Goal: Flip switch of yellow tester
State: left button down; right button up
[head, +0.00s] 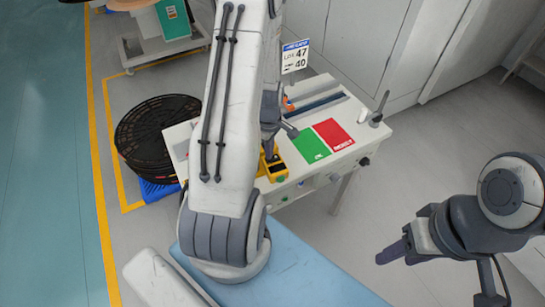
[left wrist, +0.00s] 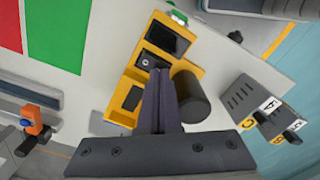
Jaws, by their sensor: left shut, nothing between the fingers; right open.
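The yellow tester (head: 279,172) sits at the front edge of the white bench, partly hidden behind my left arm. In the left wrist view the yellow tester (left wrist: 196,73) shows a dark screen (left wrist: 168,39), a black panel with a small round metal part (left wrist: 146,62), and a dark recess. I cannot tell for sure whether that metal part is the switch. My left gripper (head: 268,155) is shut and empty, pointing down over the tester. In the wrist view its fingertips (left wrist: 160,72) are just beside the black panel; contact is unclear. My right gripper (head: 383,254) is open and empty, away from the bench.
Green (head: 310,146) and red (head: 333,134) mats lie on the bench (head: 368,140). A dark cylinder (left wrist: 192,97) stands beside the tester. A grey box with lettered tabs (left wrist: 255,103) is at the right in the wrist view. Black reels (head: 150,130) are stacked left of the bench.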

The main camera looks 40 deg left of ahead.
pick_arm(q)
jog(key=shift+f+b, duration=0.35)
jog(key=shift+f, duration=0.15)
jog(key=shift+r, duration=0.1)
notch_tip(320, 180, up, 7)
jog(key=p, duration=0.6)
dwell(0.3)
dwell(0.4)
